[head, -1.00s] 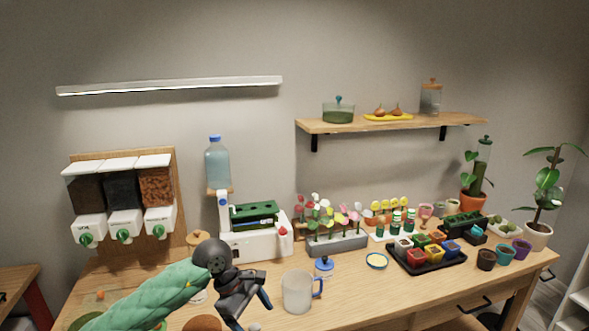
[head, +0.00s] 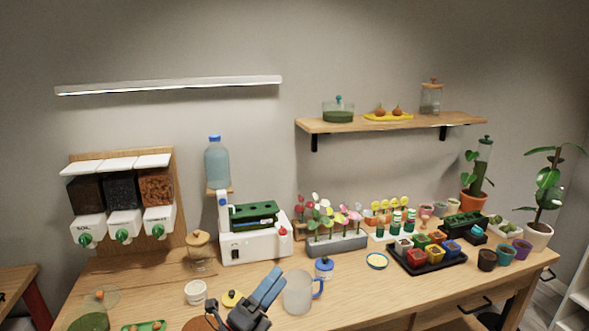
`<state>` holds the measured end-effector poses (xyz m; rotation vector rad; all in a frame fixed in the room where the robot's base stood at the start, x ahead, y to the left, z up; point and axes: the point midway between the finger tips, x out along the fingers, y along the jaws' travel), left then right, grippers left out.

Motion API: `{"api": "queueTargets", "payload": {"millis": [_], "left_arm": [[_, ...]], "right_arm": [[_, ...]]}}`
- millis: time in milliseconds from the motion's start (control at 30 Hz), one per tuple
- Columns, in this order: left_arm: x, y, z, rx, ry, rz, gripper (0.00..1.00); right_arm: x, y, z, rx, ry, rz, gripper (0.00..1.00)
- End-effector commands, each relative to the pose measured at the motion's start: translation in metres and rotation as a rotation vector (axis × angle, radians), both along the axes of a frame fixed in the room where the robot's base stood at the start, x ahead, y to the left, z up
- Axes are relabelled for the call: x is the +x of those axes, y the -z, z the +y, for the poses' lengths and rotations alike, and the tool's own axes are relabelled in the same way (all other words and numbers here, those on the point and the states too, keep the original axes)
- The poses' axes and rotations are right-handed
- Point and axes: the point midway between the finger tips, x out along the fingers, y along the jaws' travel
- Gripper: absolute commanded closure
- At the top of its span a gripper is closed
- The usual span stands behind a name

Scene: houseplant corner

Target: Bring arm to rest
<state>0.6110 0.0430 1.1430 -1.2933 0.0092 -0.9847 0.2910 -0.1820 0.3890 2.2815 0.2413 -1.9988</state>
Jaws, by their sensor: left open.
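My left gripper (head: 267,291) is low in the head view, in front of the white machine and just left of the clear mug. Its fingers point up and to the right, and it is open with nothing seen between the fingers. Only the gripper and a bit of its wrist show; the rest of the left arm is below the frame. The clear mug (head: 298,292) with a blue handle stands on the wooden table (head: 350,303), partly behind the gripper. Whether they touch I cannot tell. My right gripper is not in view.
A white machine (head: 241,250) holds an upturned water bottle (head: 217,163). Several dispensers (head: 122,228) hang at left. A wooden-topped glass jar (head: 199,250), a white cup (head: 195,292) and a green tray (head: 143,327) stand near the gripper. A black tray (head: 430,266) holds coloured pots at right.

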Motion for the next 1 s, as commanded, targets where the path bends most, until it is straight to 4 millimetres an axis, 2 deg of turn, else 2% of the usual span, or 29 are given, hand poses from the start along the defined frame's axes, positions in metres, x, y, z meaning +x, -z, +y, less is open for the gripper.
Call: {"api": "queueTargets", "payload": {"millis": [167,267,433,567,700,800,1000], "left_arm": [[0.009,0.037,0.054,-0.301,-0.155,0.337,0.16],[0.007,0.070,0.084,-0.462,-0.246,0.532,0.16],[-0.015,0.139,0.128,-0.720,-0.407,0.865,0.16],[-0.050,0.197,0.152,-0.898,-0.540,1.122,0.16],[-0.102,0.254,0.168,-1.064,-0.690,1.388,0.16],[-0.136,0.282,0.172,-1.145,-0.777,1.535,0.16],[-0.189,0.313,0.175,-1.239,-0.903,1.730,0.16]], "right_arm": [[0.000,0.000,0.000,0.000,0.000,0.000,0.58],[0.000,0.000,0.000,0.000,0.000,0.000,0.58],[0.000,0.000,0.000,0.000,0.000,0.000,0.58],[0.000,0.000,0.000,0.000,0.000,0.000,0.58],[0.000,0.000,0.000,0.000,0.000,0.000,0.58],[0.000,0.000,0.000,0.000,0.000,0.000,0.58],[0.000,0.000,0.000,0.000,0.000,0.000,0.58]]}}
